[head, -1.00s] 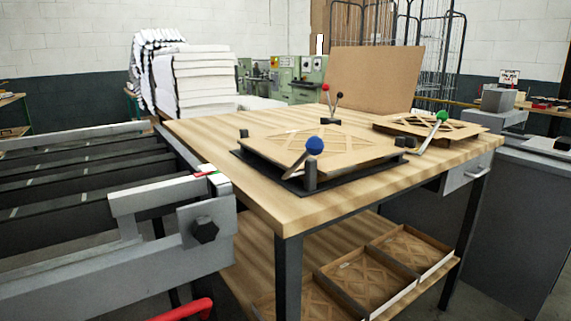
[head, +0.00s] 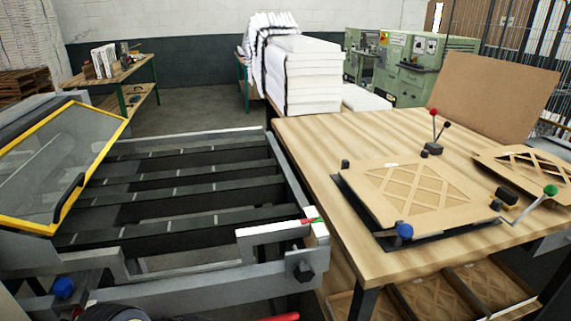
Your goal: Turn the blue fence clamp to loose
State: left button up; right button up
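A blue hexagonal knob (head: 62,288) shows at the lower left, on dark hardware at the near end of the grey conveyor frame. I cannot tell from this view whether it is tight or loose. A second knob, black (head: 303,271), sits on the right part of the same grey rail (head: 215,284). A blue ball-topped lever (head: 404,231) stands at the near edge of the jig on the wooden table. Neither gripper can be made out. A dark rounded shape cut off by the bottom edge, right of the blue knob, is unclear.
A yellow-framed clear guard (head: 91,178) stands raised at the left. A red bar (head: 280,317) shows at the bottom edge. The wooden table (head: 335,150) with a lattice panel (head: 418,188) is at the right. Slatted dark rollers or bars (head: 180,186) fill the frame's middle.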

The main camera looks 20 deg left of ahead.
aim_at(63, 287)
jog(key=u, duration=2.35)
